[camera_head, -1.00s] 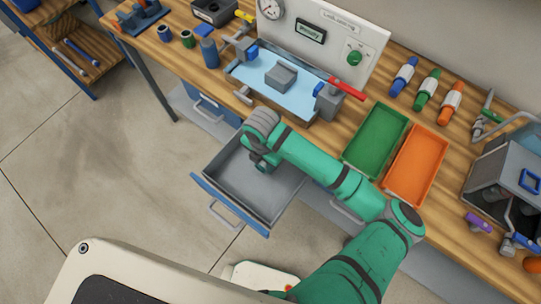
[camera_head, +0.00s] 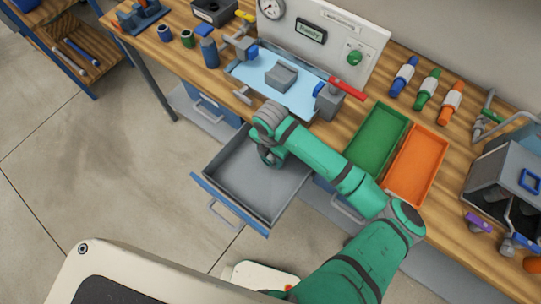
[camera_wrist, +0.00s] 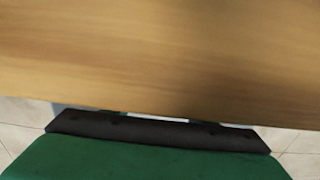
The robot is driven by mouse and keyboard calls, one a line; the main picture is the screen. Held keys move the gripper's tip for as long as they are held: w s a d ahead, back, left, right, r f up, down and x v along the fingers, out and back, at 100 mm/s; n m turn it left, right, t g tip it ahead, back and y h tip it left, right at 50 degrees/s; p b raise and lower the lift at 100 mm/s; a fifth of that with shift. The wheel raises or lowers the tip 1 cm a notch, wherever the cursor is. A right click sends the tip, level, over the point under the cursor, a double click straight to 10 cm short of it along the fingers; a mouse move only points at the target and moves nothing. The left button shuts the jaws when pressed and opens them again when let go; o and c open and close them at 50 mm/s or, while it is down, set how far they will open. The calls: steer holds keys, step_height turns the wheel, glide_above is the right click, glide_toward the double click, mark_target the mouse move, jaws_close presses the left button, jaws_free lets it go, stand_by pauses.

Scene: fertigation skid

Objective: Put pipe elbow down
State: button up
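My gripper (camera_head: 269,155) points down over the back part of the open grey drawer (camera_head: 228,176), below the bench's front edge. My wrist partly hides it, and its fingers are too small and dark to tell open from shut. I cannot make out a pipe elbow in the gripper or in the drawer. The visible drawer floor looks bare. In the wrist view a blurred wooden surface (camera_wrist: 160,50) fills the upper part, with a green and black part of my own arm below. No fingertips show there.
A green tray (camera_head: 377,138) and an orange tray (camera_head: 417,163) lie on the wooden bench right of my forearm. Behind the drawer is a light-blue basin (camera_head: 300,98) holding a grey block (camera_head: 281,76). A grey crate-like unit (camera_head: 500,175) stands far right. Floor at left is clear.

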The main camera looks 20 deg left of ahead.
mark_target(270, 155)
step_height(270, 155, up, 12)
steer(key=shift+r, duration=0.2)
stand_by(0.5)
stand_by(0.5)
